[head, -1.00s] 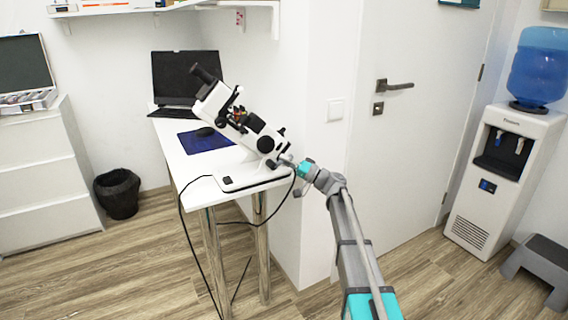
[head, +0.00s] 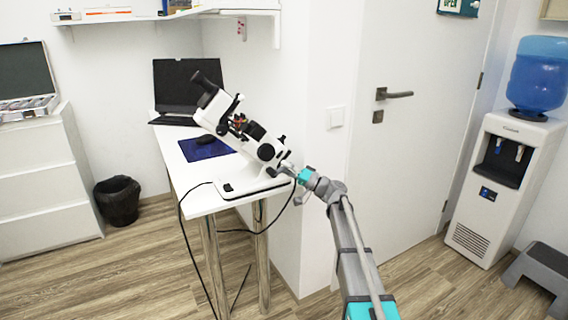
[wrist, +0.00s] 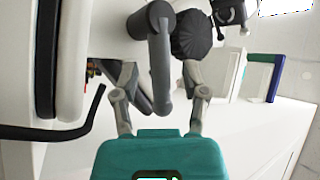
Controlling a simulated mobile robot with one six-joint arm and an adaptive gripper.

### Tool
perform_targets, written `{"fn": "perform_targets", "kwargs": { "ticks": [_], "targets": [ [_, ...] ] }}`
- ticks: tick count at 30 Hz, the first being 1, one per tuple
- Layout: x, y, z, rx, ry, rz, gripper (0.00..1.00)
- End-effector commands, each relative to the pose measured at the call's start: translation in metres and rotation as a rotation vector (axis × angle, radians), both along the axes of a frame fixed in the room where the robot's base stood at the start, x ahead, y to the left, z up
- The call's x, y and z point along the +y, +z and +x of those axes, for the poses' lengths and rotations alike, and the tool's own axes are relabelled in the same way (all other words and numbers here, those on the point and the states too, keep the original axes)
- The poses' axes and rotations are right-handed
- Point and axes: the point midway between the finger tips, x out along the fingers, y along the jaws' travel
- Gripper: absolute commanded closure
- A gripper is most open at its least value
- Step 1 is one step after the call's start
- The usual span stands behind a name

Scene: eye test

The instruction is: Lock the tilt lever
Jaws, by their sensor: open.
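The white tilted instrument (head: 232,125) with black eyepieces and knobs stands on its base at the front of the white table. My gripper (head: 287,168) is at the lower right side of the instrument. In the wrist view a grey bent lever (wrist: 160,62) hangs down beside a dark ribbed knob (wrist: 193,35). My gripper (wrist: 158,92) is open, one finger on each side of the lever's lower part. I cannot tell whether either finger touches it. In the head view the lever is too small to make out clearly.
The white table (head: 205,200) also holds a laptop (head: 187,82) and a dark blue mat (head: 207,146). A black cable (head: 180,225) hangs over the table's front edge. A wall and door (head: 415,150) stand right of the arm. A water cooler (head: 500,180) is farther right.

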Motion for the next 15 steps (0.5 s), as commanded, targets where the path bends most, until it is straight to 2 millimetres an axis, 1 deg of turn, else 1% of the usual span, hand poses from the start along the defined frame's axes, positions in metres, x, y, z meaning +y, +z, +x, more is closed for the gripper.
{"fn": "perform_targets", "kwargs": {
  "ticks": [5, 10, 15],
  "targets": [
    [-0.005, -0.006, -0.007, 0.009, 0.005, -0.027, 0.43],
    [-0.011, -0.017, -0.018, 0.028, 0.016, -0.082, 0.43],
    [-0.002, -0.034, -0.037, 0.064, 0.043, -0.17, 0.43]
  ]
}}
